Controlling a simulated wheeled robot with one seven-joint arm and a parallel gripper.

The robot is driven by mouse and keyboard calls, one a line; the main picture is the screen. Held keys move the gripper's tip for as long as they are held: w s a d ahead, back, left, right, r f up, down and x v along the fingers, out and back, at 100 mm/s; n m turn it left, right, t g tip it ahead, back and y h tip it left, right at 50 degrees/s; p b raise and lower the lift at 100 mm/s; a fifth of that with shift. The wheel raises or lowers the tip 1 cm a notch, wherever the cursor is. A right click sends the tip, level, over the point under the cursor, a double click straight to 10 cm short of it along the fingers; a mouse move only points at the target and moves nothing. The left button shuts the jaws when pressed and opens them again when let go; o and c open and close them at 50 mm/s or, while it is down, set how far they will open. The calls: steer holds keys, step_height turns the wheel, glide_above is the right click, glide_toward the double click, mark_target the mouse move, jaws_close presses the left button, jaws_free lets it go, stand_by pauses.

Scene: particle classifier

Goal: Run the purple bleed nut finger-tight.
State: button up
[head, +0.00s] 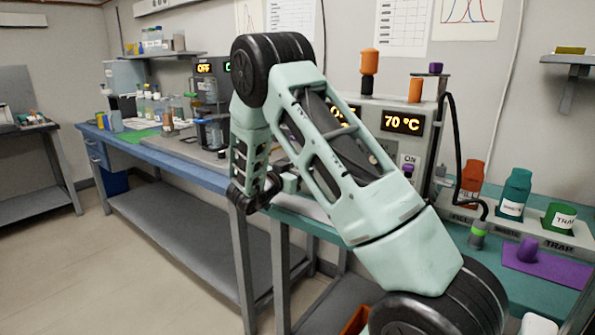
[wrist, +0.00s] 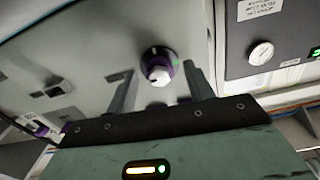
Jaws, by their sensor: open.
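In the wrist view, a round purple fitting with a dark ring and a pale faceted tip (wrist: 158,68) sticks out of a grey panel; I take it for the purple bleed nut. My gripper (wrist: 160,72) is open, with one finger on each side of the fitting in the picture and gaps showing. I cannot tell how far the fingertips reach along it, and nothing is held. In the head view my gripper (head: 290,182) is at the bench's front edge, partly behind my arm. The fitting is hidden there.
The head view shows the machine with a 70 °C display (head: 403,122), a purple knob (head: 408,166), several bottles (head: 515,193) and a purple mat (head: 560,268) at right.

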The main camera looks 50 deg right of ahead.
steer(key=shift+c, duration=0.3)
steer(key=c, duration=0.9)
steer(key=m+b, duration=0.4)
steer(key=shift+f, duration=0.25)
steer(key=m+b, duration=0.6)
steer(key=shift+f, duration=0.15)
steer(key=m+b, duration=0.5)
steer(key=b, duration=0.2)
steer(key=m+b, duration=0.3)
steer(key=b, duration=0.1)
steer(key=shift+a, duration=0.1)
steer(key=shift+m, duration=0.3)
